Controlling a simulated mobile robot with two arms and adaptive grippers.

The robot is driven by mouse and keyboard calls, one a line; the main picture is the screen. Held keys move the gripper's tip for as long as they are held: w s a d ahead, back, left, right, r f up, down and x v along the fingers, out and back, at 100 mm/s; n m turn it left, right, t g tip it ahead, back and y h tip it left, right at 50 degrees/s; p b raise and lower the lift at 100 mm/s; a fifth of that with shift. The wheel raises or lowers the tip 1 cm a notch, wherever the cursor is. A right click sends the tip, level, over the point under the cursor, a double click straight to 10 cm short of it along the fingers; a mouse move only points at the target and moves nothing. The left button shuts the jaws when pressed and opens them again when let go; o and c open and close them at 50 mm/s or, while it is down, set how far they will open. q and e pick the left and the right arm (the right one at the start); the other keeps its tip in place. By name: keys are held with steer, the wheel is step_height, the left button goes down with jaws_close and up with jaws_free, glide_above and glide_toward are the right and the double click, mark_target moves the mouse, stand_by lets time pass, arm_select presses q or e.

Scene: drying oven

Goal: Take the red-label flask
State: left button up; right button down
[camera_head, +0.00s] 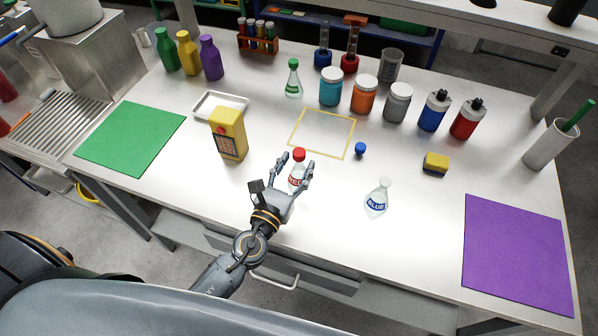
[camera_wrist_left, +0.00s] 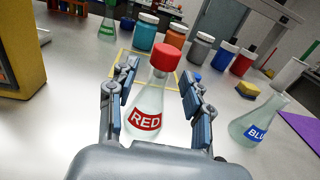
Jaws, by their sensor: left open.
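The red-label flask (camera_head: 298,174) is clear, with a red cap and a red label reading RED. It stands upright on the white table. In the left wrist view the flask (camera_wrist_left: 150,98) is in the middle, between the fingers of my left gripper (camera_wrist_left: 160,100). In the head view my left gripper (camera_head: 293,168) is open around the flask, one finger on each side. I see gaps between the fingers and the glass. My right gripper is not in view.
A blue-label flask (camera_head: 376,198) without a cap stands to the right, and a blue cap (camera_head: 360,149) lies behind it. A yellow device (camera_head: 229,134) stands to the left. A yellow outlined square (camera_head: 321,133) lies behind the red-label flask.

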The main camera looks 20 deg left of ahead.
arm_select(q)
steer(key=shift+w+d, duration=0.1)
steer(key=shift+w, duration=1.1)
jaws_close()
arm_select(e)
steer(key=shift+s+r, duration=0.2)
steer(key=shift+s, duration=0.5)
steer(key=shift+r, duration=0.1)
